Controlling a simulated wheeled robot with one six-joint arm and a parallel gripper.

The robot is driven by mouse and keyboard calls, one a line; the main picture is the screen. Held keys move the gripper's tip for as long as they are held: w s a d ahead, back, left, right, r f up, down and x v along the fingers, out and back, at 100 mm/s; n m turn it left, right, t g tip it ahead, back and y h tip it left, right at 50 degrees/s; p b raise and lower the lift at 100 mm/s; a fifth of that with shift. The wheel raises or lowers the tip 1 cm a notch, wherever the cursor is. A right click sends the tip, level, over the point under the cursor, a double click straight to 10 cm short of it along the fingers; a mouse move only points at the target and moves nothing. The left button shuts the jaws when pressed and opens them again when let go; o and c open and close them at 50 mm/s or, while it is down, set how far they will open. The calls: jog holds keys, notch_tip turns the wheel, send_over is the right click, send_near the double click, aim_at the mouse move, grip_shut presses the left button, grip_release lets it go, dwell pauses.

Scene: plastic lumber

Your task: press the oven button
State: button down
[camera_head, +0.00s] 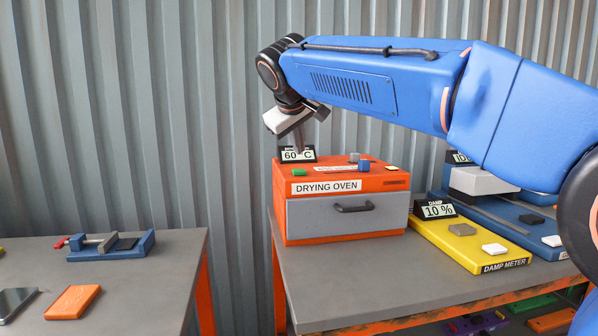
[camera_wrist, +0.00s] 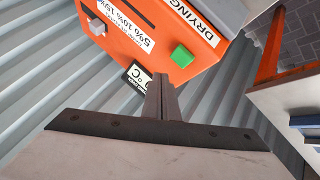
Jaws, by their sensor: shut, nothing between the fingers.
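The orange drying oven (camera_head: 285,195) stands on the right-hand table, with a grey front drawer and a "DRYING OVEN" label. A green button (camera_head: 299,172) sits on its top near the left front corner. The green button (camera_wrist: 181,57) also shows in the wrist view, just right of and beyond my fingertips. My gripper (camera_head: 299,151) points down over the oven's left back part, in front of the "60 °C" display (camera_head: 290,156). My gripper (camera_wrist: 161,80) is shut and empty. It appears apart from the button; its exact height over the oven top is unclear.
A yellow damp meter (camera_head: 440,243) stands to the right. The left table (camera_head: 140,290) holds a blue vise (camera_head: 110,247). A corrugated wall is behind.

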jog(key=shift+r, duration=1.2)
